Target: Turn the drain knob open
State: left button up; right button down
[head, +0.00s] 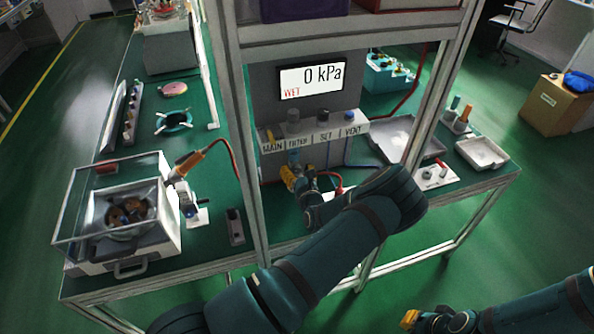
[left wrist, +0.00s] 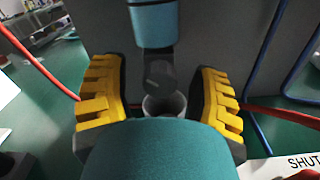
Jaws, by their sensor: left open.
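A blue filter bowl (head: 294,157) hangs under the FILTER label of the panel. In the left wrist view the bowl (left wrist: 153,24) has a dark grey knob (left wrist: 160,72) at its lower end, seemingly the drain knob. A grey cup (left wrist: 164,104) shows below the knob. My left gripper (left wrist: 160,100) is open, with yellow fingers on either side of the knob in that view; I see no contact. In the head view my left gripper (head: 290,180) is just below the bowl and hides the knob. My right gripper (head: 412,318) is low at the right, jaws unclear.
The display (head: 311,78) reads 0 kPa with a red WET. Posts of the frame (head: 240,130) stand close beside my left arm. A red hose (left wrist: 40,65) and a blue hose (left wrist: 268,60) flank the bowl. A glass-covered box (head: 118,212) stands on the left.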

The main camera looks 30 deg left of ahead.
pick_arm(q)
jog(key=shift+o, duration=0.2)
grip_shut()
jog(key=shift+n, duration=0.3)
jog(key=shift+n+p, duration=0.45)
jog(key=shift+n, duration=0.05)
jog(key=shift+n+p, duration=0.35)
jog(key=shift+n, duration=2.85)
